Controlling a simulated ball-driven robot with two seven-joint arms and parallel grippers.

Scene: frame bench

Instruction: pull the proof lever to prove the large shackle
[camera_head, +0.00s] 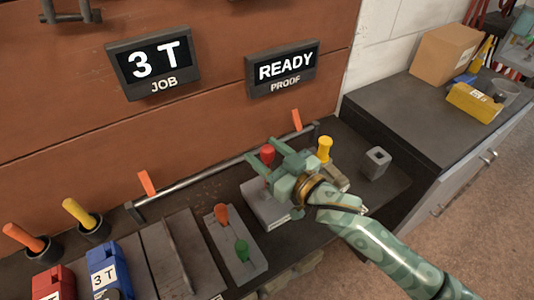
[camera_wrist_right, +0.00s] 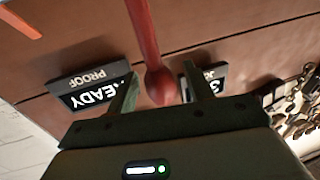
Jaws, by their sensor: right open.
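A lever with a red knob (camera_head: 267,153) stands on the bench below the displays. In the right wrist view its red rod and rounded knob (camera_wrist_right: 158,88) show between my fingers, with a gap visible on each side. My right gripper (camera_head: 271,163) is open around the knob; whether a finger touches it I cannot tell. The proof display (camera_head: 285,70) reads READY and the job display (camera_head: 153,63) reads 3 T. I cannot pick out the large shackle. My left gripper is not in view.
A yellow-knobbed handle (camera_head: 324,149) stands just right of my gripper. A grey plate with orange and green handles (camera_head: 235,245) lies to the left. A rail (camera_head: 215,172) runs behind. Blue (camera_head: 107,268) and red (camera_head: 53,283) blocks stand at lower left.

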